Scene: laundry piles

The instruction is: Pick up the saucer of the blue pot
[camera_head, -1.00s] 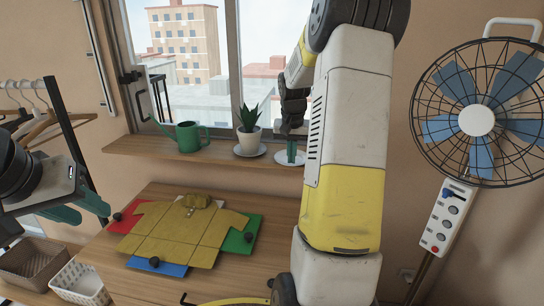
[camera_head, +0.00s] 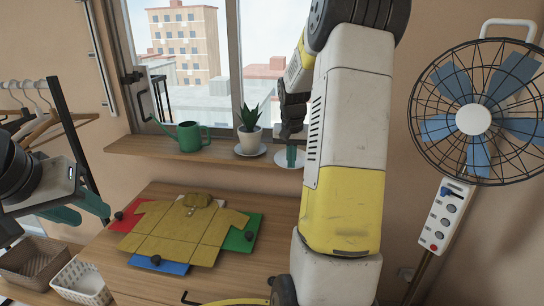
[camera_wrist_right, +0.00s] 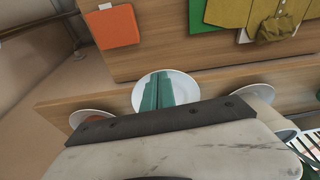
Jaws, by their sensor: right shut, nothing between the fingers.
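No blue pot shows in any view. A white saucer (camera_head: 283,164) lies on the window shelf, partly hidden behind my right arm; the right wrist view shows it as the middle saucer (camera_wrist_right: 190,88). My right gripper (camera_head: 291,160) points down over it, its teal fingers (camera_wrist_right: 157,92) together and empty. I cannot tell whether they touch the saucer. In the right wrist view, further saucers lie to the left (camera_wrist_right: 84,115) and right (camera_wrist_right: 262,90), each partly covered by my gripper body. My left gripper (camera_head: 83,208) is open and empty at the far left.
On the shelf (camera_head: 150,149) stand a green watering can (camera_head: 189,137) and a white pot (camera_head: 250,141) with a plant on a saucer. Below, a yellow shirt (camera_head: 180,230) lies over coloured panels on the table. A fan (camera_head: 474,120) stands at the right; baskets (camera_head: 82,283) stand at lower left.

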